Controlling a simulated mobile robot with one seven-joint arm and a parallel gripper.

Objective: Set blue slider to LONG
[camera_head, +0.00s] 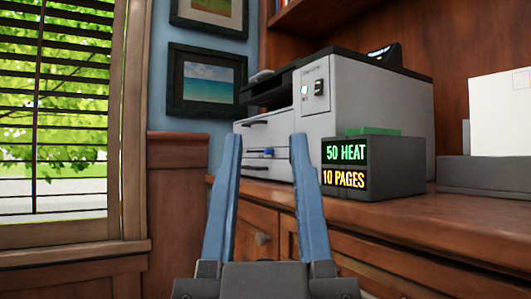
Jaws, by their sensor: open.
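My gripper (266,142) is at the bottom centre, with two long blue-grey fingers apart and nothing between them. A grey-white printer (385,105) with a black top stands on the wooden cabinet. A small blue part (268,153) shows low on the printer's front, seen between my fingertips; it may be the blue slider. No LONG label can be read. My right finger hides part of the printer's front.
A dark grey box (405,170) reading "50 HEAT" and "10 PAGES" stands right of my right finger, on the wooden countertop (455,210). A grey tray (484,177) with white paper is at the far right. A window is at the left.

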